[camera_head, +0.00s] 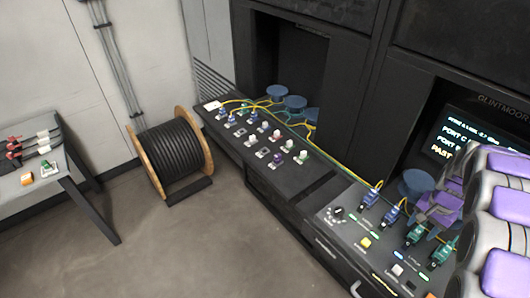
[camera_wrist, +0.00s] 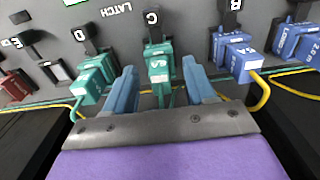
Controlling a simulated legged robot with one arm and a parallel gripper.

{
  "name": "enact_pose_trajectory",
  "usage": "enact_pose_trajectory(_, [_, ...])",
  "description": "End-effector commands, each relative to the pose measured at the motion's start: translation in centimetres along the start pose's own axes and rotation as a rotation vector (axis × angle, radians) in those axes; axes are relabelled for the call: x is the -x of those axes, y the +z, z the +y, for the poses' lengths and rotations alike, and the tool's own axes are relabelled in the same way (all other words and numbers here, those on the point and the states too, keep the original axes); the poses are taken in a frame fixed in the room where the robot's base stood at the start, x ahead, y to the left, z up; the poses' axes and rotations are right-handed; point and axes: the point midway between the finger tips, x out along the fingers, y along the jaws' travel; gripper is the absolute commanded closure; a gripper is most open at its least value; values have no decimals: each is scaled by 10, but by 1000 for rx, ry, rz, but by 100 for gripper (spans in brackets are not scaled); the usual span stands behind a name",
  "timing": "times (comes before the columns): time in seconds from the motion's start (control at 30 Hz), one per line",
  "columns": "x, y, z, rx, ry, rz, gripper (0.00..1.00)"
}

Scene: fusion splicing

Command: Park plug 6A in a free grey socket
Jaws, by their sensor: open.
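A green plug (camera_wrist: 159,70) sits in the port marked C on the dark panel in the wrist view. Its label is upside down and too blurred to read surely as 6A. My gripper (camera_wrist: 160,82) is open, with one blue finger on each side of this plug, and a gap shows on both sides. In the head view my gripper (camera_head: 432,212) is over the right console, beside the green plugs (camera_head: 415,235). On the middle bench, small sockets (camera_head: 263,153) stand in rows. Some hold plugs or white caps, and a few look empty.
In the wrist view, a green plug (camera_wrist: 95,75) at D and a blue plug (camera_wrist: 236,58) at B flank the gripper closely. Yellow and green cables trail from the plugs. A cable drum (camera_head: 172,155) and a side table (camera_head: 45,185) stand at the left.

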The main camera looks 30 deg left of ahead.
Motion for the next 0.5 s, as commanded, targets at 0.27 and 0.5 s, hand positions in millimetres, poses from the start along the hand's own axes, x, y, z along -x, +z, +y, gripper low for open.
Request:
enact_pose_trajectory(0.27, [0, 0, -1, 0, 0, 0, 45])
enact_pose_trajectory(0.5, [0, 0, -1, 0, 0, 0, 48])
